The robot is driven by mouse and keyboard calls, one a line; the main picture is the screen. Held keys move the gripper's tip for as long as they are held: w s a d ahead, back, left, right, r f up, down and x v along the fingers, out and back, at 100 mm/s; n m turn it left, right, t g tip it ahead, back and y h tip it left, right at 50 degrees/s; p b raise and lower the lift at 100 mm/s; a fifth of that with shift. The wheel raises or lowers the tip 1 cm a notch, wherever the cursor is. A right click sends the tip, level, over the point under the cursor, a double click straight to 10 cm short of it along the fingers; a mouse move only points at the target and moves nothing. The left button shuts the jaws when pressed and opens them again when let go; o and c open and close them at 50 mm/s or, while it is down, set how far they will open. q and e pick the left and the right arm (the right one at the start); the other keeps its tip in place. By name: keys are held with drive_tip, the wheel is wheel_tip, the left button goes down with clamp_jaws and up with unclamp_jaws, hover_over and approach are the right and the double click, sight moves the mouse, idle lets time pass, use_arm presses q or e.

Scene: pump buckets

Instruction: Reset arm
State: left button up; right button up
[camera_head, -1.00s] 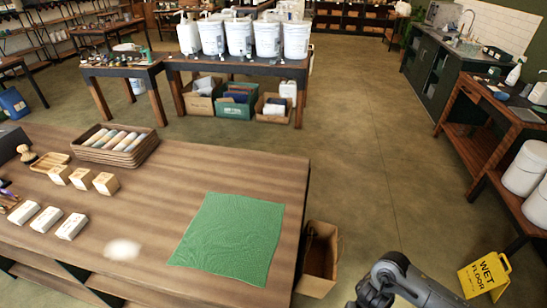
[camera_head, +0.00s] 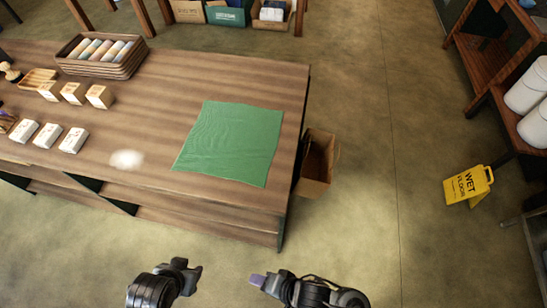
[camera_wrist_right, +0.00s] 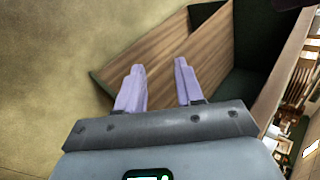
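My right gripper (camera_head: 258,281) is low in the head view, in front of the wooden table and clear of it. In the right wrist view its two pale purple fingers (camera_wrist_right: 158,84) stand apart with nothing between them. My left gripper (camera_head: 198,272) is to its left in the head view, also in front of the table. It is seen from the side, and whether its fingers are apart cannot be told. I see nothing held by it.
The wooden table (camera_head: 170,110) carries a green cloth (camera_head: 232,143), a white powder patch (camera_head: 126,159), a tray of rolls (camera_head: 102,55) and several small boxes. A cardboard box (camera_head: 316,163) stands at its right end. A yellow wet floor sign (camera_head: 468,186) stands further right on open floor.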

drive_tip(key=w+d+r+n+h, duration=0.1)
drive_tip(key=d+r+n+h, duration=0.25)
drive_tip(key=d, duration=0.85)
drive_tip(key=w+d+r+n+h, duration=0.2)
drive_tip(key=d+r+h, duration=0.25)
drive_tip(key=d, duration=0.85)
wheel_tip(320, 180, up, 22)
drive_tip(key=n+p, duration=0.1)
drive_tip(key=p, duration=2.2)
drive_tip(key=shift+s+r+t, duration=0.25)
drive_tip(key=shift+t, duration=0.15)
drive_tip(key=shift+a+n, duration=0.1)
drive_tip(key=shift+n, duration=0.15)
